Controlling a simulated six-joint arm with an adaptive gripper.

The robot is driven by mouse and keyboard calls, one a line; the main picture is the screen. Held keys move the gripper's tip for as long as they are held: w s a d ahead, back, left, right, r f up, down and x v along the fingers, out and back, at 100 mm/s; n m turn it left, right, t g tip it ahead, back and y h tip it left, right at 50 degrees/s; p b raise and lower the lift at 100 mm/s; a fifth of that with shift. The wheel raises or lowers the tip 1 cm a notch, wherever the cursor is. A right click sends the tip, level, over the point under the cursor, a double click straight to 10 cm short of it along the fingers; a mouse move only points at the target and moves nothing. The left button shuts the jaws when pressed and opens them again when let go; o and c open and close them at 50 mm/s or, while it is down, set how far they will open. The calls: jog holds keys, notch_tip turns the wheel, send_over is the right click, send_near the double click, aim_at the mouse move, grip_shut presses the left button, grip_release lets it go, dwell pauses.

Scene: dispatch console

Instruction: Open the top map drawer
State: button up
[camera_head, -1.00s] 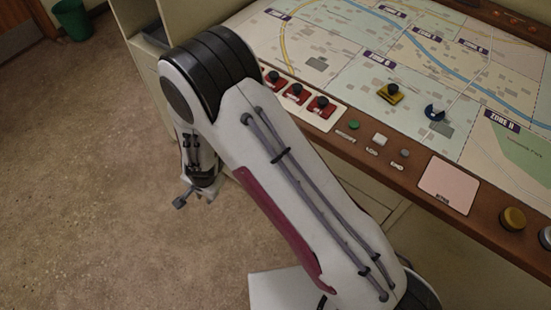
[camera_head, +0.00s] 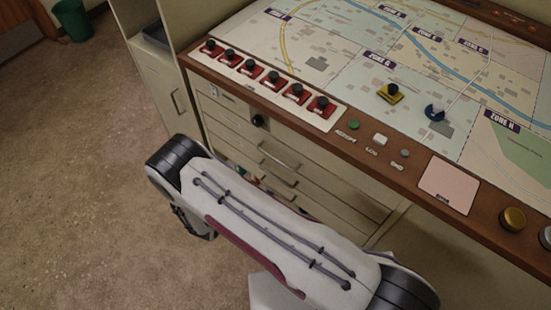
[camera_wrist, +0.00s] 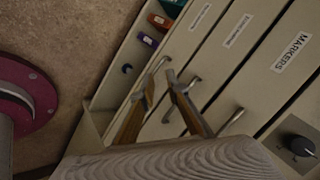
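A stack of pale drawers sits under the console's left end. The top panel carries a black knob (camera_head: 259,120), which also shows in the wrist view (camera_wrist: 298,145). Below it, drawer faces have metal bar handles, the upper one (camera_head: 278,160) clear in the head view. The wrist view shows a white "MARKERS" label (camera_wrist: 291,52) and further labels. My gripper (camera_wrist: 160,80) is open, its two fingers apart in front of the lower drawer faces, with nothing visibly held. Contact with a handle cannot be told.
The wooden console edge (camera_head: 340,140) overhangs the drawers, with red switches (camera_head: 273,79) on top. A cabinet (camera_head: 165,85) stands at left. Floor (camera_head: 80,180) there is clear.

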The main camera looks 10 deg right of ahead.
jog(key=w+d+r+m+t+h, duration=0.2)
jog(key=d+m+h, duration=0.1)
jog(key=d+m, duration=0.15)
jog(key=m+t+h, duration=0.2)
jog(key=m+h, duration=0.2)
jog(key=m, duration=0.2)
send_near(275, 159)
jog(key=x, duration=0.2)
jog(key=shift+w+d+f, duration=0.15)
jog(key=shift+w+f, duration=0.05)
jog(key=shift+w, duration=0.1)
jog(key=shift+w+d, duration=0.1)
jog(key=shift+x, duration=3.75)
jog(key=shift+f, duration=0.1)
grip_shut()
